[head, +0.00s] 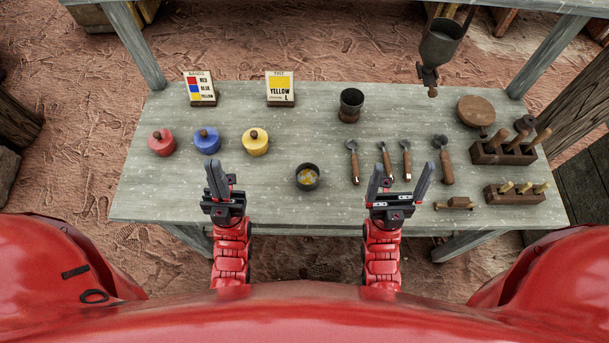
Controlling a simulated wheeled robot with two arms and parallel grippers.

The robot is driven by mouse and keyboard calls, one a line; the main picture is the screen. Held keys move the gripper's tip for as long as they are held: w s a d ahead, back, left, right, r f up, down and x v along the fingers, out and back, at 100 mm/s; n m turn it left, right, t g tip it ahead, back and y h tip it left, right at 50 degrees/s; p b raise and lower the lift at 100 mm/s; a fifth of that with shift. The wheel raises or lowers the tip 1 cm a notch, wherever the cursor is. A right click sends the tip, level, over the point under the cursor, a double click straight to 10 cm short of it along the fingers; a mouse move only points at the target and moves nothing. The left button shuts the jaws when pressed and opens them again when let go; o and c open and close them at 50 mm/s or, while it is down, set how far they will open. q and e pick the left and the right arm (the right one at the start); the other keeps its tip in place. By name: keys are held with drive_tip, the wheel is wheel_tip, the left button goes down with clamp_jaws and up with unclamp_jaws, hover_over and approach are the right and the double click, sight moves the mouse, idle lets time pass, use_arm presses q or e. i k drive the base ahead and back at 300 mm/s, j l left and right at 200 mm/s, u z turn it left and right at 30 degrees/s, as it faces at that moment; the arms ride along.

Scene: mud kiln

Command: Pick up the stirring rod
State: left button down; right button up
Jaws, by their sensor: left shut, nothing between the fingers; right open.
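I cannot tell for sure which thing is the stirring rod. Candidates are several short wooden-handled tools (384,160) lying side by side right of centre, and a thicker wooden-handled tool (444,160) to their right. A small dark bowl (307,177) with yellow-orange contents stands at centre front. My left gripper (218,178) is shut and empty over the front left of the table, left of the bowl. My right gripper (399,180) is open and empty at the front, right of the bowl, with the short tools beyond it.
On the grey table (270,206) stand red (161,145), blue (207,143) and yellow (256,145) lidded pots, two cards (281,88), a dark cup (351,104) and wooden tool blocks (503,152). A metal funnel (440,45) hangs at the back right. The front left is clear.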

sight(546, 133)
drive_tip(key=k+j+z, duration=0.1)
drive_tip(key=j+z, duration=0.3)
drive_tip(key=k+l+u, duration=0.4)
drive_tip(key=i+l+z, duration=0.1)
drive_tip(key=l+z, duration=0.25)
drive_tip(key=i+l+z, duration=0.1)
drive_tip(key=l+z, duration=0.2)
drive_tip(key=l, duration=0.15)
drive_tip(key=i+l+z, duration=0.2)
drive_tip(key=l+z, duration=0.15)
drive_tip(key=i+j+u, duration=0.35)
